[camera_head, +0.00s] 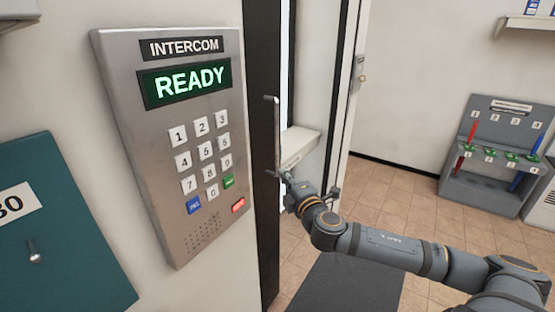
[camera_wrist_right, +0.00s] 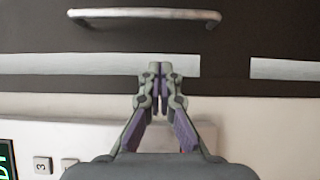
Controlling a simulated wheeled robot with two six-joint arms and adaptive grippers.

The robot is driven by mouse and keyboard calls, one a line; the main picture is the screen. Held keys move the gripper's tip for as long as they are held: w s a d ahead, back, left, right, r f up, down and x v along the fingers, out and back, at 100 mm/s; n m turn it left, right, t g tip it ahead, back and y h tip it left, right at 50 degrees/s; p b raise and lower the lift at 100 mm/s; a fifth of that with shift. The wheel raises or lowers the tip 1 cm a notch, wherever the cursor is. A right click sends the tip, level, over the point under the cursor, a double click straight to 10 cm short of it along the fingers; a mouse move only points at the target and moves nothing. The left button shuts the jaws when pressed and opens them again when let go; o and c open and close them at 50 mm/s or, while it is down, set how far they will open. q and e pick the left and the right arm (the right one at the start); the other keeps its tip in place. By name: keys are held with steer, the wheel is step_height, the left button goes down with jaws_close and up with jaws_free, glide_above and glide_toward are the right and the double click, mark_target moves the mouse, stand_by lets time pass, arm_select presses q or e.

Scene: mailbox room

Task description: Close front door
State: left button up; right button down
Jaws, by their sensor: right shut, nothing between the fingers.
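The front door (camera_head: 262,60) appears as a dark, narrow upright panel just right of the intercom in the head view. It carries a long metal handle (camera_head: 276,130). In the right wrist view the handle (camera_wrist_right: 145,14) runs across the top of the dark door surface (camera_wrist_right: 60,38). In the head view my right gripper (camera_head: 287,186) is beside the handle's lower end and partly hidden. How far the door stands open is hard to tell. My left gripper is out of view.
A white shelf (camera_head: 300,142) shows behind the handle. A dark mat (camera_head: 340,285) lies on the tiled floor (camera_head: 395,195).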

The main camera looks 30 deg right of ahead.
mark_target(277, 156)
steer(key=shift+s+d+p+x, duration=0.15)
steer(key=shift+d+x, duration=0.25)
steer(key=shift+x, duration=1.65)
steer(key=shift+d+p+x, duration=0.2)
steer(key=shift+d+x, duration=0.2)
steer(key=shift+x, duration=1.65)
steer(key=shift+s+d+p+x, duration=0.15)
steer(key=shift+d+x, duration=0.25)
steer(key=shift+x, duration=1.65)
